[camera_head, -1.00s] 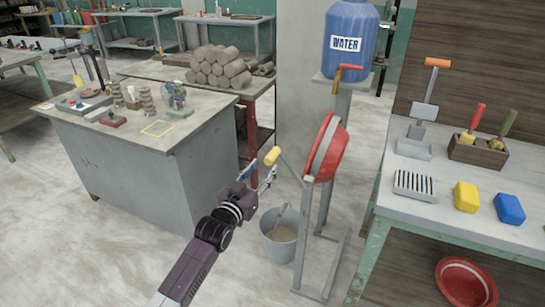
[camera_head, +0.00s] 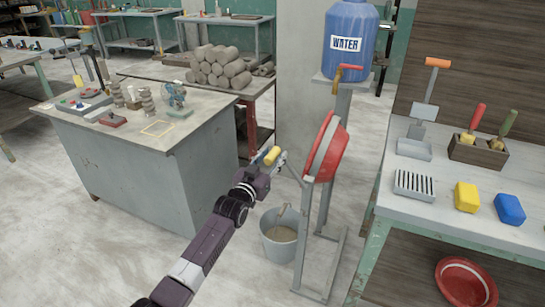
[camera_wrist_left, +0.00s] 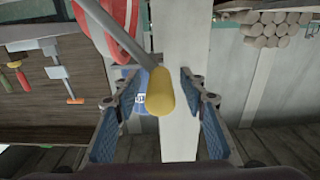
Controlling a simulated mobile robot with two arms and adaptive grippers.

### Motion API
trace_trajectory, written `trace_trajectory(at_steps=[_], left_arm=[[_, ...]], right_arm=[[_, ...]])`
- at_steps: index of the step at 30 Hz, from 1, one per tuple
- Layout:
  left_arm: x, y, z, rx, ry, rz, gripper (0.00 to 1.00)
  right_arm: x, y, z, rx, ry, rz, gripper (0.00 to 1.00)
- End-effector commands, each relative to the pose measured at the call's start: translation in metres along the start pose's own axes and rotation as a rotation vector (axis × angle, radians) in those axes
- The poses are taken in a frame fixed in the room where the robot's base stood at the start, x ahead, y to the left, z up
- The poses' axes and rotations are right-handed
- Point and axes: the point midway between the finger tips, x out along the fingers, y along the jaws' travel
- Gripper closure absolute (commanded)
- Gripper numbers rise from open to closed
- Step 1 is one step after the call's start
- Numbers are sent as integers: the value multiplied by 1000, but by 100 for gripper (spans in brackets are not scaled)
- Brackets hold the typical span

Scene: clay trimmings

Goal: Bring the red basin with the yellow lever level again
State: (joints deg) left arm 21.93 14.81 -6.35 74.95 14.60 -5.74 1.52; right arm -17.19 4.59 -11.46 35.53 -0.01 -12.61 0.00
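The red basin (camera_head: 333,154) hangs tilted steeply, almost on edge, in a grey stand (camera_head: 304,225). Its lever has a yellow grip (camera_head: 272,155) at the end of a grey rod, pointing left. My left gripper (camera_head: 277,163) is at the yellow grip in the head view. In the left wrist view the gripper (camera_wrist_left: 160,103) is open, with the yellow grip (camera_wrist_left: 161,91) between its fingers and a gap on both sides. The basin (camera_wrist_left: 107,27) shows behind the rod there. My right gripper is not in view.
A grey bucket (camera_head: 277,238) stands on the floor below the lever. A blue water container (camera_head: 350,42) with a red-handled tap stands behind the basin. A workbench (camera_head: 185,160) is at left, a tool table (camera_head: 440,200) at right. Another red basin (camera_head: 464,283) is under that table.

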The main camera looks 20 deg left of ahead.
Motion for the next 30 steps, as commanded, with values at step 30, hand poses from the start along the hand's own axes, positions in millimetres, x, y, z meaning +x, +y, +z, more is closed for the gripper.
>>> trace_trajectory(at_steps=[30], left_arm=[[0,13,-12,88,0,0,100]], right_arm=[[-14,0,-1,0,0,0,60]])
